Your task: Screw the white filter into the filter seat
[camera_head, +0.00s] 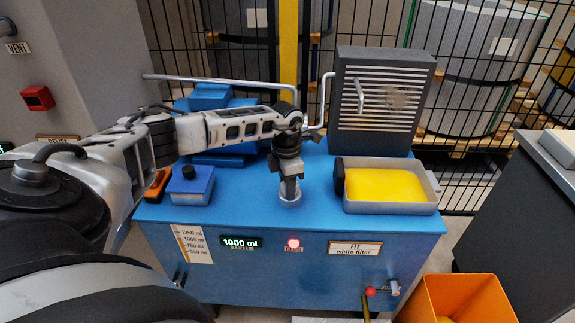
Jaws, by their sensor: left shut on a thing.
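My left arm reaches in from the left, and its gripper (290,190) points straight down at the blue cabinet top. It is shut on a small pale round piece (290,201), which I take to be the white filter, low at the cabinet top. The fingers hide much of it. The filter seat beneath is covered, so I cannot tell how deep the filter sits or whether its thread is engaged. A sign (355,248) on the cabinet front reads "FIT white filter". My right gripper is not in view.
The blue cabinet (260,215) carries a grey tray (392,207) with yellow contents, a dark cylinder (339,176) at its left end, a dark louvred box (380,100) and a small blue box (191,185). A display (240,242) reads 1000 ml. An orange bin (455,295) stands front right.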

